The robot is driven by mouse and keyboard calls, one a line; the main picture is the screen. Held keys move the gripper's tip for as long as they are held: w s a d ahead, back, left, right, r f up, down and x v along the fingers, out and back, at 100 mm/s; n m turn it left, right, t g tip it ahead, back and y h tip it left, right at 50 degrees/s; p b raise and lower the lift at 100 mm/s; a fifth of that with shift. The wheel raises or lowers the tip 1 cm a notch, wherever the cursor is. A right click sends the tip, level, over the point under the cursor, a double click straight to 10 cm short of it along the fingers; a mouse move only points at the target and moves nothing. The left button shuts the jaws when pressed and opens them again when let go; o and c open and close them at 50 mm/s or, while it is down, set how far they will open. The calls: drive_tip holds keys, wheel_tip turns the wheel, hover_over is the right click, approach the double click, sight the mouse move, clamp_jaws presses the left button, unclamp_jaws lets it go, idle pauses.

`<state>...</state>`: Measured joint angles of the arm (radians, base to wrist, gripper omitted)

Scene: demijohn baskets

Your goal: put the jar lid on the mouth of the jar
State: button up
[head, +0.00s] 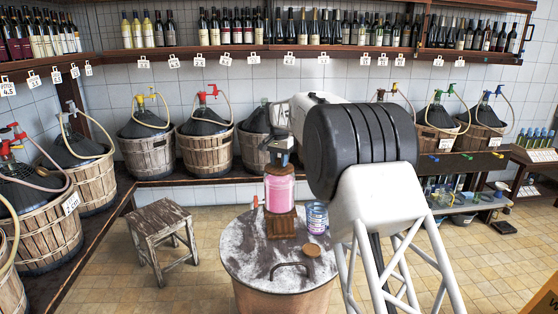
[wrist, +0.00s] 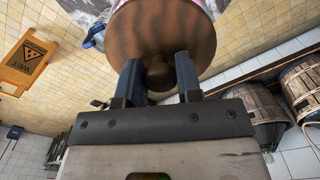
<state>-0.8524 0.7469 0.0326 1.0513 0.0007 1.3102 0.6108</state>
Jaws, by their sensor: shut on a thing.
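The jar (head: 279,192) is clear with pink contents and stands upright on a wooden block (head: 281,224) on the round table. My gripper (head: 279,158) is directly above the jar's top in the head view. In the wrist view my gripper's two blue-grey fingers (wrist: 160,82) are shut on the dark round knob (wrist: 159,73) of the jar lid (wrist: 165,32), a broad brown wooden disc. The lid hides the jar's mouth in the wrist view. I cannot tell whether the lid touches the rim.
The round table (head: 243,255) also holds a bluish glass (head: 317,217) right of the jar and a small brown disc (head: 311,250) in front. A wooden stool (head: 161,232) stands at left. Basketed demijohns (head: 205,140) line the wall. A yellow floor sign (wrist: 25,62) stands apart.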

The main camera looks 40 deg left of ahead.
sight(279, 159)
drive_tip(key=o, duration=1)
drive_tip(key=shift+r, duration=3.85)
drive_tip(key=shift+d, duration=0.1)
